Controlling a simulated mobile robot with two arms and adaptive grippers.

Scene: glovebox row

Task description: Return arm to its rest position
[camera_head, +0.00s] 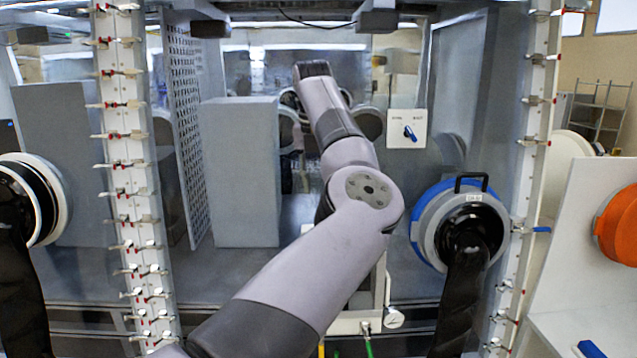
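My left arm (300,275) comes in from the bottom left and is bent at a joint in the middle of the view. From there its forearm (333,118) reaches up and away, in front of the glovebox window. The far end of the arm is dark grey and small at the top of the forearm. No fingers of my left gripper can be made out there, so its opening cannot be told. I see nothing held. My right arm and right gripper are not in view.
A blue-ringed glove port (428,225) with a hanging black glove (462,300) is right of my arm. A white-ringed port (58,200) is at the left edge. A panel with a blue knob (409,131) is near the forearm. A white panel (590,240) stands far right.

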